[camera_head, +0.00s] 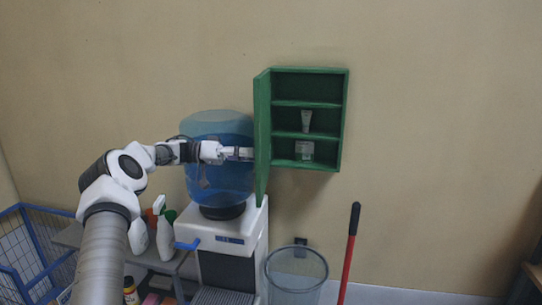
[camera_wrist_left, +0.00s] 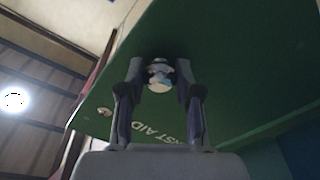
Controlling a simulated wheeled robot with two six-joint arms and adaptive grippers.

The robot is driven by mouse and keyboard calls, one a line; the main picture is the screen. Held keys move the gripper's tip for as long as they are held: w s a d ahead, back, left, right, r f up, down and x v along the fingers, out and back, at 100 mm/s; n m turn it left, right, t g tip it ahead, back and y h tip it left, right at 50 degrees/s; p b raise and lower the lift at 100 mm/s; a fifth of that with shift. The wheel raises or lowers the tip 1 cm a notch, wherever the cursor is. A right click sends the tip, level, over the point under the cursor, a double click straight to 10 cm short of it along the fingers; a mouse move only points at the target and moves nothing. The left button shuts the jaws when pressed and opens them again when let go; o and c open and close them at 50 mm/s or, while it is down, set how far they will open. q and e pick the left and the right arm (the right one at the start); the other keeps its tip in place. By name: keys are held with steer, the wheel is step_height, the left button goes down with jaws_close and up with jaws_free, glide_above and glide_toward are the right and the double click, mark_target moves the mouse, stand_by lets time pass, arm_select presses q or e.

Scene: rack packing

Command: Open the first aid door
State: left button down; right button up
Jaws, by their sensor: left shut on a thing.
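The green first aid cabinet (camera_head: 346,115) hangs on the wall with its door (camera_head: 262,120) swung out to the left, seen nearly edge-on. Its shelves show inside. My left gripper (camera_head: 249,153) is at the outer face of the door. In the left wrist view the door (camera_wrist_left: 235,65) fills much of the picture, with part of its white lettering showing. There the two fingers are shut on a round, light knob (camera_wrist_left: 159,82) on the door. The knob is hidden in the head view. My right gripper is not in view.
A white tube (camera_head: 306,121) and a small box (camera_head: 304,150) stand on the cabinet's shelves. A water dispenser with a blue bottle (camera_head: 218,130) stands behind my left forearm. The wall to the right is clear.

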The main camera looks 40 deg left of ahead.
arm_select(q)
steer(key=shift+s+a+r, duration=0.1)
steer(key=shift+a, duration=0.1)
stand_by(0.3)
steer(key=c, duration=0.8)
jaws_free()
steer(key=shift+o, duration=0.2)
steer(key=shift+w+d, duration=0.1)
steer(key=shift+w, duration=0.1)
steer(key=v, duration=0.7)
steer(key=shift+s, duration=0.1)
steer(key=shift+a, duration=0.25)
